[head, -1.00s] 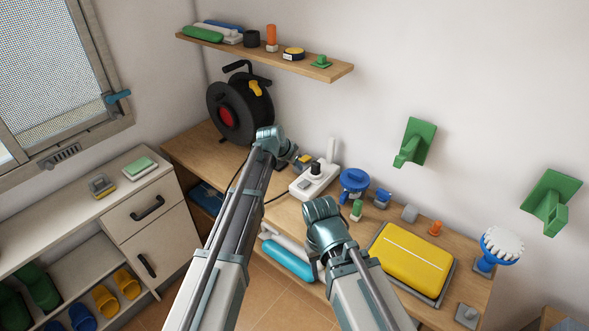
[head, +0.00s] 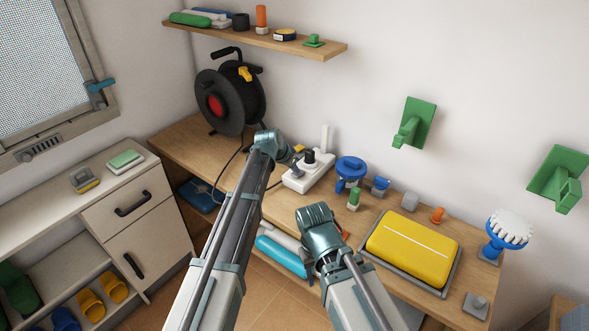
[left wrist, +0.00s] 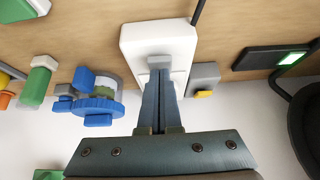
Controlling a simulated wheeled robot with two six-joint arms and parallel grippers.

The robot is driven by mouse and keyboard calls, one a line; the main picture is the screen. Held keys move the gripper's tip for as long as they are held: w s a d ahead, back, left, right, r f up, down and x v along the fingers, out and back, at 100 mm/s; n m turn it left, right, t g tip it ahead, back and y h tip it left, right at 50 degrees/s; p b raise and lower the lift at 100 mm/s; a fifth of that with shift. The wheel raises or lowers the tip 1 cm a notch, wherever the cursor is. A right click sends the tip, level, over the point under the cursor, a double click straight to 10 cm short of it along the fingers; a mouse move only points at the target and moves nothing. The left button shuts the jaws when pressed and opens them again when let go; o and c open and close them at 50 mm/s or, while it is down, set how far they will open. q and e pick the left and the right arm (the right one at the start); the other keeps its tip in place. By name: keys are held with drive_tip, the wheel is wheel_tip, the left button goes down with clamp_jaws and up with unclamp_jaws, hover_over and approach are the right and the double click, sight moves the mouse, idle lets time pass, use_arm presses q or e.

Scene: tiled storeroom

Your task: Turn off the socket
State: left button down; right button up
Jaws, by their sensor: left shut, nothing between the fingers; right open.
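A grey block with yellow (left wrist: 204,78) stands beside the strip. A black cable reel (head: 232,97) is to the left, a blue valve wheel (head: 351,167) to the right. A yellow case (head: 412,250) lies further right. A shelf (head: 290,46) hangs above.

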use_arm(q)
drive_tip(key=f+b, duration=0.1)
drive_tip(key=b, duration=0.2)
drive_tip(key=shift+s+a+f+t+h, duration=0.2)
drive_tip(key=shift+s+f+t+h, duration=0.1)
drive_tip(key=shift+s+f+t, duration=0.1)
drive_tip(key=shift+w+r, duration=0.1)
drive_tip(key=shift+r, duration=0.3)
drive_tip(key=shift+w+p, duration=0.1)
drive_tip(key=shift+p, duration=0.2)
drive_tip(key=shift+w+d, duration=0.1)
drive_tip(key=shift+d, duration=0.05)
drive_tip(key=shift+w+d+r+p, duration=0.35)
drive_tip(key=shift+w, duration=0.15)
drive_tip(key=shift+r, duration=0.1)
